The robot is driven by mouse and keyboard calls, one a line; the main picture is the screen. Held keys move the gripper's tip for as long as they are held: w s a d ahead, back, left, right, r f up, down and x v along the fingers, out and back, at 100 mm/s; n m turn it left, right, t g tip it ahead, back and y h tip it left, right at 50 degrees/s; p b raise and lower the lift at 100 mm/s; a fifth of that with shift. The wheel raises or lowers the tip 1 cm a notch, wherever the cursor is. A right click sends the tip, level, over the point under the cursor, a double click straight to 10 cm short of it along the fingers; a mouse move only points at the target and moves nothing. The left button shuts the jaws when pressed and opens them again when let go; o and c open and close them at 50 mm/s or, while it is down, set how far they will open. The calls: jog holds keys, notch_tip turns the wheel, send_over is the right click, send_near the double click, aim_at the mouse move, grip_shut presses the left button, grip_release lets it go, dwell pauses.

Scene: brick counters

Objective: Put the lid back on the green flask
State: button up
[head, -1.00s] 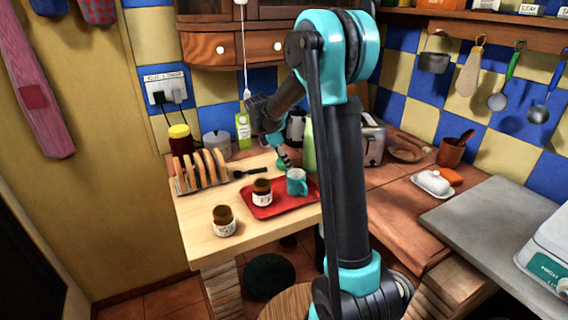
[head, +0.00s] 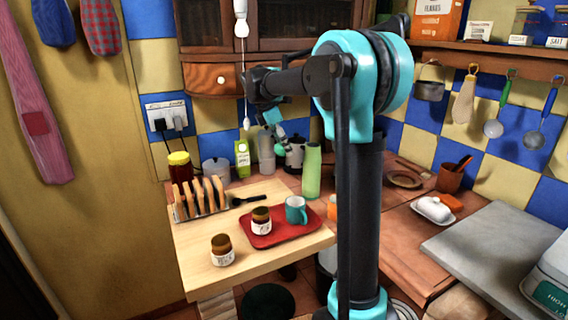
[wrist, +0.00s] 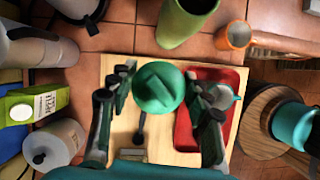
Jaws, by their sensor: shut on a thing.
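My gripper (head: 277,137) is shut on the green lid (wrist: 159,87), a round dark green cap between the two fingers in the wrist view. In the head view the lid (head: 281,149) hangs under the gripper, in the air above the back of the counter. The green flask (head: 312,170) stands upright and uncapped to the right of and below the gripper. In the wrist view the flask (wrist: 182,25) shows at the top edge, apart from the lid, its mouth partly cut off.
A red tray (head: 283,233) holds a teal mug (head: 296,210) and a jar (head: 261,221). A toast rack (head: 200,200), a green carton (head: 242,158) and a clear bottle (head: 266,150) stand nearby. An orange cup (wrist: 238,36) is close beside the flask.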

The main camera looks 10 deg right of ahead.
notch_tip(320, 180, up, 2)
jog(key=shift+r, duration=0.1)
jog(key=d+r+n+t+y, duration=0.2)
jog(key=d+r+n+t, duration=0.1)
jog(key=d+r+n, duration=0.55)
notch_tip(320, 180, down, 7)
jog(key=d, duration=0.2)
jog(key=shift+w+d+f, duration=0.15)
jog(key=shift+w+f, duration=0.05)
jog(key=shift+w, duration=0.05)
dwell(0.3)
jog(key=shift+f+n, duration=0.15)
jog(key=shift+n, duration=0.1)
dwell(1.8)
jog(key=o, duration=1.1)
jog(key=shift+o, duration=0.2)
jog(key=o, duration=0.5)
jog(key=shift+c, duration=0.2)
